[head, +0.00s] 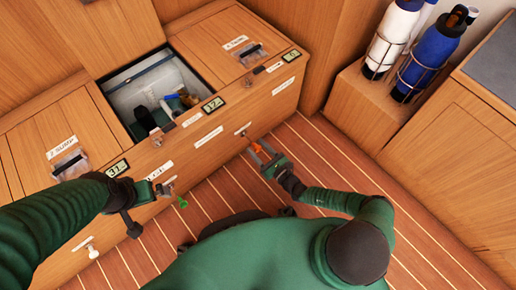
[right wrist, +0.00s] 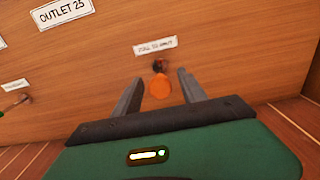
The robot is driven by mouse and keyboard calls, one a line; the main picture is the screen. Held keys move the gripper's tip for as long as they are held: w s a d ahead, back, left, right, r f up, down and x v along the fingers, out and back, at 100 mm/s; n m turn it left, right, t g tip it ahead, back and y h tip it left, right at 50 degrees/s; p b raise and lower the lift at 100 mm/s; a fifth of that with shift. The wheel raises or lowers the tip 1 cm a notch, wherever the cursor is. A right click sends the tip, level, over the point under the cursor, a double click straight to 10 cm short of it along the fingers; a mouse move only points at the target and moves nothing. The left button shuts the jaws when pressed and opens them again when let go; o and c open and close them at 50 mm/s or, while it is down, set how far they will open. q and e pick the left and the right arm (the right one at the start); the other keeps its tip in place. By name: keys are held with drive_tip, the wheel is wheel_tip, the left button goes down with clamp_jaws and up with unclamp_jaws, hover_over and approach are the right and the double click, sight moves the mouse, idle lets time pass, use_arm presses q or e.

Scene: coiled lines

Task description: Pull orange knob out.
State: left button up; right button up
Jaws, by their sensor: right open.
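The orange knob (right wrist: 160,89) sticks out from the wooden front panel, below a small white label, in the right wrist view. In the head view the orange knob (head: 257,147) shows small at the panel. My right gripper (right wrist: 159,79) is open, with one finger on each side of the knob. Gaps show between the fingers and the knob. My right gripper also shows in the head view (head: 259,151), low in front of the panel. My left gripper (head: 154,189) is at the panel's left part, near a green knob (head: 182,203); its jaws are unclear.
An open compartment (head: 120,79) in the bench top holds several items. Small displays (head: 213,104) sit along the bench's front edge. Bottles (head: 437,48) stand in wire holders at upper right. The striped floor (head: 330,165) right of my right gripper is clear.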

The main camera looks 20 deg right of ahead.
drive_tip(key=p+v, duration=0.6)
drive_tip(key=v, duration=1.1)
